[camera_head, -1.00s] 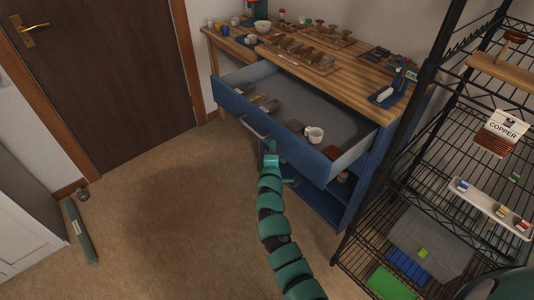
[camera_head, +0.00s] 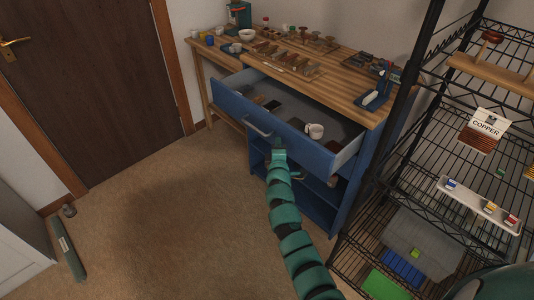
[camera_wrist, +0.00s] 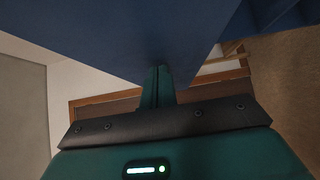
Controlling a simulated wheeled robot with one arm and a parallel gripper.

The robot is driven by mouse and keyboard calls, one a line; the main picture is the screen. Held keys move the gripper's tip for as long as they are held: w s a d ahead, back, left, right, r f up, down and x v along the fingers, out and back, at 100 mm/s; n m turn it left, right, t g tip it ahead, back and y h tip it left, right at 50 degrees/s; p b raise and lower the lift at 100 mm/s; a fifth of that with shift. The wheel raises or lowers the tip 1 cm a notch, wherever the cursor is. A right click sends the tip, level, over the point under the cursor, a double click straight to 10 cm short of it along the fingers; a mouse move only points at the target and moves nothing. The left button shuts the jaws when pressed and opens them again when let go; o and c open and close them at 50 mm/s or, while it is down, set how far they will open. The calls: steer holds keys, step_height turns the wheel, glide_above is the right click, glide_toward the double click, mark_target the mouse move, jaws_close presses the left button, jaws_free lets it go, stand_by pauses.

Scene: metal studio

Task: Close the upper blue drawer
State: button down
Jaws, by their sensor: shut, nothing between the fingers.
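The upper blue drawer (camera_head: 290,139) of the wooden-topped workbench stands partly open. Its metal handle (camera_head: 257,126) is on the front panel. A white mug (camera_head: 315,131) and several dark items lie inside. My gripper (camera_head: 279,150) is shut and empty at the drawer's front, to the right of and below the handle. In the wrist view, the shut fingers (camera_wrist: 158,84) point at the blue panel (camera_wrist: 120,35) and appear to meet it; exact contact is hard to tell.
Open blue shelves (camera_head: 310,195) lie below the drawer. The wooden benchtop (camera_head: 340,88) holds bowls, cups and small tools. A black wire rack (camera_head: 420,190) stands close on the right. A brown door (camera_head: 90,80) is at the back left.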

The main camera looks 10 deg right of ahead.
mark_target(313, 127)
steer(key=w+d+b, duration=0.2)
steer(key=w+d, duration=0.1)
steer(key=d, duration=0.2)
steer(key=w+d+b, duration=0.2)
steer(key=w+d, duration=0.2)
steer(key=d, duration=0.1)
steer(key=w+d+b, duration=0.2)
steer(key=w+d, duration=0.1)
steer(key=d, duration=0.2)
steer(key=shift+w+f, duration=0.15)
steer(key=shift+w, duration=0.25)
steer(key=shift+w+d+b, duration=0.35)
steer(key=shift+w+d, duration=0.05)
steer(key=shift+d, duration=0.15)
steer(key=shift+w+d+r, duration=0.1)
steer(key=shift+d+r, duration=0.15)
steer(key=shift+r, duration=0.15)
